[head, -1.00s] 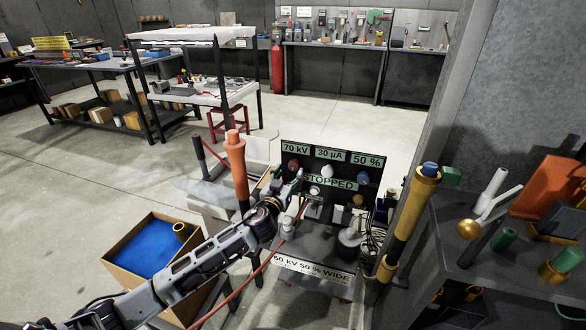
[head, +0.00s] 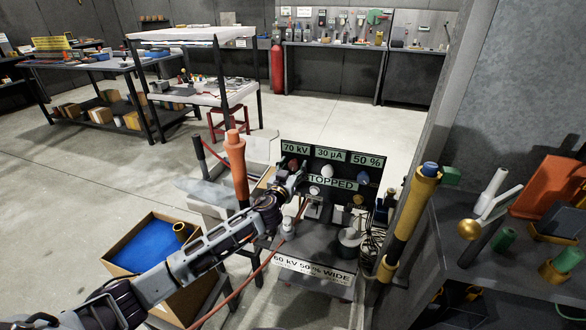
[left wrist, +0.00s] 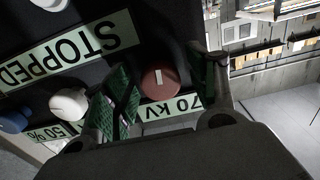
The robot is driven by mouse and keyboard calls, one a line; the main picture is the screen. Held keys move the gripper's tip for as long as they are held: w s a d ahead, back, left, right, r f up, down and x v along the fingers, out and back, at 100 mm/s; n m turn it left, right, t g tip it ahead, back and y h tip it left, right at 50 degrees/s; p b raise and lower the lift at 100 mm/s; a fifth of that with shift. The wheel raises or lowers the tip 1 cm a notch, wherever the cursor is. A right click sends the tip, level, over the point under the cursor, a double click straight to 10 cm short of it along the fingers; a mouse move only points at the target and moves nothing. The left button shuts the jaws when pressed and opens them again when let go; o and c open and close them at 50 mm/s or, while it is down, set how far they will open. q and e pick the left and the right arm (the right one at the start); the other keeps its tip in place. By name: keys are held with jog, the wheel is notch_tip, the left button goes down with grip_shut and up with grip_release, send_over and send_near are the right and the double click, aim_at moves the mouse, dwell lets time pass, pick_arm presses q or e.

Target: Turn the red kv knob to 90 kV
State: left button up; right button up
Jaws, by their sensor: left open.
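The red kV knob (left wrist: 158,82) with a white pointer mark shows in the left wrist view, beside the 70 kV display (left wrist: 170,108). In the head view, my gripper largely hides the knob. My left gripper (head: 294,174) is open in front of the panel's upper left. In the left wrist view its green-padded fingers are on either side of the red knob; contact cannot be told. The dark panel (head: 330,200) also reads 30 µA, 50 % and STOPPED, with the S now covered in the head view. My right gripper is out of view.
A white knob (left wrist: 68,103) and a blue knob (left wrist: 14,120) are on the same panel. A label (head: 312,268) below reads 60 kV 50 % WIDE. An orange post (head: 236,165) and a yellow-black post (head: 408,225) stand either side. A blue-lined box (head: 150,245) is at left.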

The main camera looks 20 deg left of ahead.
pick_arm(q)
jog(key=c, duration=1)
jog(key=shift+c, duration=0.2)
